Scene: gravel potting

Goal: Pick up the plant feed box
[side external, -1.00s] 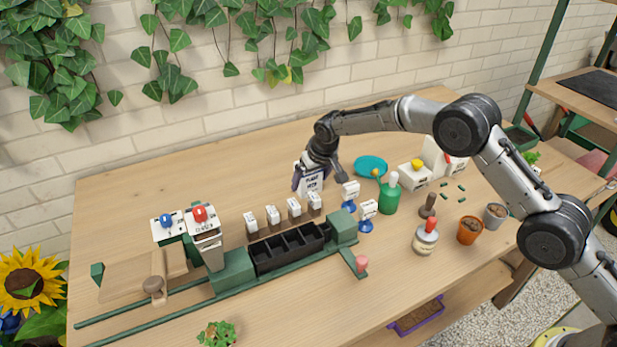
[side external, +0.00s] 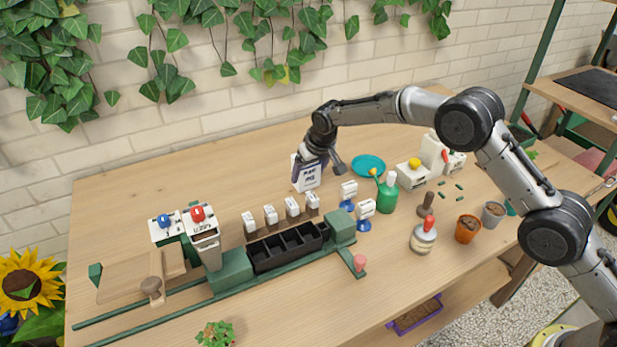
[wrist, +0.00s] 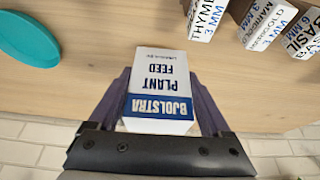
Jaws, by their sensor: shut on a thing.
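The plant feed box (side external: 306,176) is white with a dark blue band and lettering, near the back of the bench. My gripper (side external: 312,163) is shut on it, with one purple finger on each side. In the wrist view the box (wrist: 161,78) sits between the fingers of my gripper (wrist: 160,100), its "Bjolstra Plant Feed" label upside down. The box looks upright in the side view. I cannot tell clearly how far its base is above the bench.
A teal saucer (side external: 368,166) lies right of the box. White labels on blue stands (side external: 348,191) are close in front. A black tray (side external: 288,250) with several seed packets behind it stands nearer. A green bottle (side external: 387,196) is to the right. The bench behind and left is clear.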

